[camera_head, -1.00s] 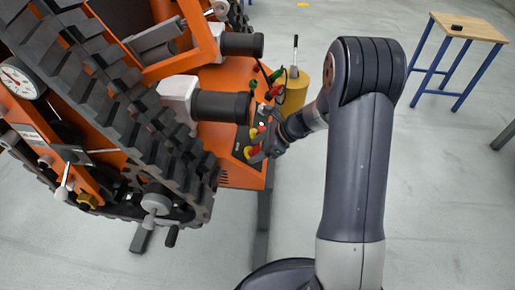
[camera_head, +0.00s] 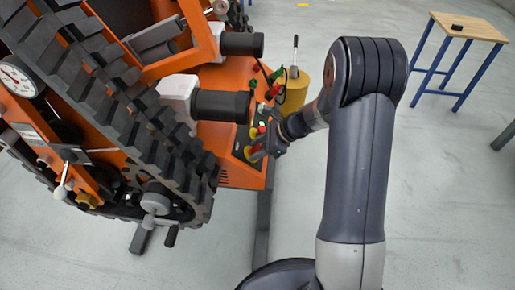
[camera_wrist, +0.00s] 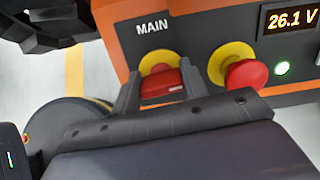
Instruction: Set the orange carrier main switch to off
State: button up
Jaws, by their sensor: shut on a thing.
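The orange carrier (camera_head: 210,145) stands at left in the head view, with a dark control panel on its right edge. In the wrist view, the main switch (camera_wrist: 162,82) is a red handle on a yellow plate under the label MAIN. My gripper (camera_wrist: 160,88) has one finger on each side of the red handle and is shut on it. The handle lies roughly level, slightly tilted in the picture; its lower part is hidden by my gripper. In the head view my gripper (camera_head: 264,145) is at the panel, small and partly covering it.
A red mushroom button (camera_wrist: 246,75) on a yellow plate sits just right of the switch. Beside it are a lit green lamp (camera_wrist: 282,68) and a display (camera_wrist: 291,19) reading 26.1 V. A yellow cylinder (camera_head: 294,92) stands behind the panel; a wooden-topped table (camera_head: 470,27) is far right.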

jog(key=n+b, duration=0.2)
jog(key=n, duration=0.2)
jog(key=shift+f, duration=0.1)
jog(key=n+b, duration=0.2)
jog(key=n, duration=0.3)
jog(key=shift+s+f+g, duration=0.1)
jog(key=shift+s+g, duration=0.05)
jog(key=shift+g, duration=0.25)
jog(key=n+b, duration=0.2)
jog(key=n, duration=0.2)
jog(key=shift+s+d+n, duration=0.1)
jog(key=shift+d+n, duration=0.05)
jog(key=shift+n, duration=0.15)
jog(key=shift+n+h+b, duration=0.4)
jog(key=shift+n+b, duration=0.5)
jog(key=shift+n, duration=1)
jog(key=o, duration=1)
jog(key=shift+d, duration=0.1)
